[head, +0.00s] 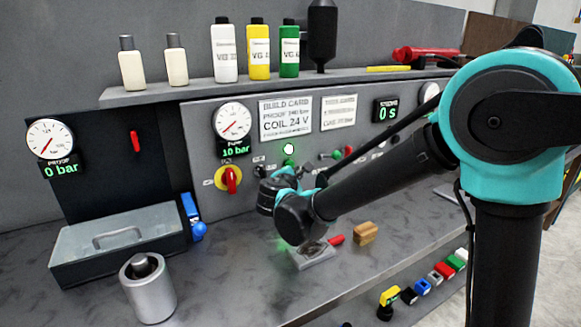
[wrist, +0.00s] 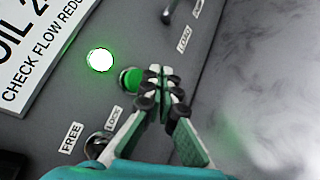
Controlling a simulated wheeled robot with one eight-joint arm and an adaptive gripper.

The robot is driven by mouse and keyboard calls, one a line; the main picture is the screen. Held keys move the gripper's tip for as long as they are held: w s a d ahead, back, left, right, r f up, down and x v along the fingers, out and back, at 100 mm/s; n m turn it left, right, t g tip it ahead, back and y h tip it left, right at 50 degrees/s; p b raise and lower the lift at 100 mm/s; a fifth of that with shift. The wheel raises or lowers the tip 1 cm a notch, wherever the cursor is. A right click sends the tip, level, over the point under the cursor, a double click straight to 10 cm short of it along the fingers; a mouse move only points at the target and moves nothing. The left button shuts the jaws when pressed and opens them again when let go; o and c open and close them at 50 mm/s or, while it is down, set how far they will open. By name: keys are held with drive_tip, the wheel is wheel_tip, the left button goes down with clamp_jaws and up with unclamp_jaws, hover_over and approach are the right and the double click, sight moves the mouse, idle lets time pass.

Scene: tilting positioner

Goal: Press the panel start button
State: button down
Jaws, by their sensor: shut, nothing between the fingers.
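In the wrist view a round green button (wrist: 130,80) sits on the grey panel (wrist: 60,115), below and right of a brightly lit green lamp (wrist: 100,60). My gripper (wrist: 161,80) is shut and empty, its fingertips just right of the button in that picture. They partly overlap its right edge; I cannot tell whether they touch it. In the head view the lit lamp (head: 289,149) shows on the panel (head: 200,130) just above my wrist, and the button is not clearly visible there.
A lock/free knob (wrist: 97,145) is below the button. A red and yellow rotary switch (head: 231,180) is left of my wrist.

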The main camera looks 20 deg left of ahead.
drive_tip(key=shift+s+d, duration=1)
drive_tip(key=shift+d, duration=0.1)
